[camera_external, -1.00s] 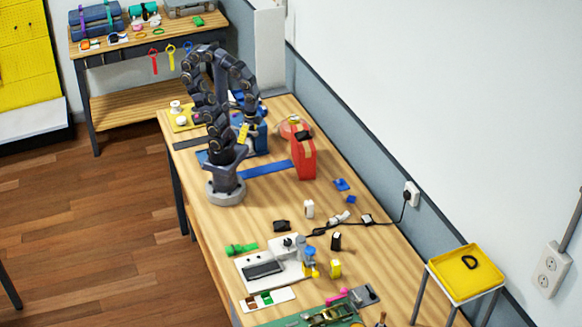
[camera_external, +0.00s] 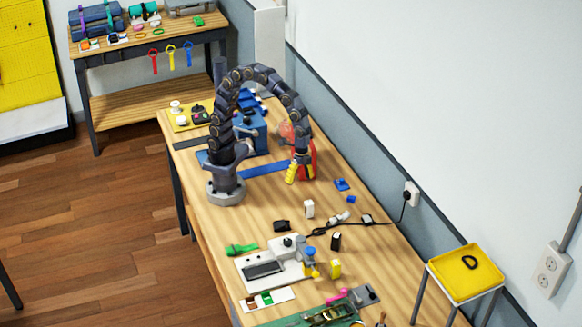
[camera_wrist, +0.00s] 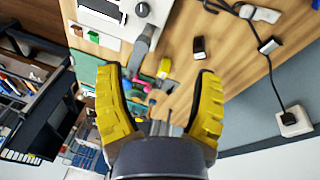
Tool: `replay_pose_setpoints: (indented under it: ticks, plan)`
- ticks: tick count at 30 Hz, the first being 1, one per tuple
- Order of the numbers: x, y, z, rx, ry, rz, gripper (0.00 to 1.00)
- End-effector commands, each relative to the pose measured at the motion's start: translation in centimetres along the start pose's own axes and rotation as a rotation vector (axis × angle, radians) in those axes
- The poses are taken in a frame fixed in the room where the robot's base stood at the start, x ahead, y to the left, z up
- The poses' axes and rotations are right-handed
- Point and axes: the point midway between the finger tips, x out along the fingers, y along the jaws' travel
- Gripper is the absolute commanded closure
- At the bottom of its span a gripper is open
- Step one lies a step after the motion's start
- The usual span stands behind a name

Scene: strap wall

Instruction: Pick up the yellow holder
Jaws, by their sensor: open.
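A small upright yellow block (camera_external: 335,269), which looks like the yellow holder, stands on the wooden bench in the external view, right of a blue-and-yellow item (camera_external: 310,262). The yellow block also shows in the wrist view (camera_wrist: 164,68), between the fingers but farther off. My gripper (camera_external: 299,176) has yellow fingers and hangs beside the red object, well behind the yellow block. In the wrist view my gripper (camera_wrist: 158,74) is open, its fingers wide apart with nothing between them.
A red object (camera_external: 311,160) stands close to my gripper. A black block (camera_external: 336,242), a white block (camera_external: 309,209) and a cable (camera_external: 380,224) lie between gripper and yellow block. A white device (camera_external: 268,268) is left of it. A yellow tray (camera_external: 467,271) stands at the right.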

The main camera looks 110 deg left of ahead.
Motion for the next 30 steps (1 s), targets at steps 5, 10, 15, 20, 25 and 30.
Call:
replay_pose_setpoints:
  ticks: [5, 10, 15, 20, 25, 30]
  plan:
    - [5.6, -0.5, -7.5, 0.122, 0.071, 0.017, 0.34]
    - [11.5, -1.2, -13.1, 0.223, 0.139, -0.002, 0.34]
    - [16.8, -2.0, -16.6, 0.306, 0.185, -0.041, 0.34]
    - [19.4, -2.6, -18.1, 0.349, 0.209, -0.070, 0.34]
    - [20.7, -2.7, -18.6, 0.360, 0.216, -0.077, 0.34]
    - [22.4, -2.8, -18.9, 0.360, 0.215, -0.078, 0.34]
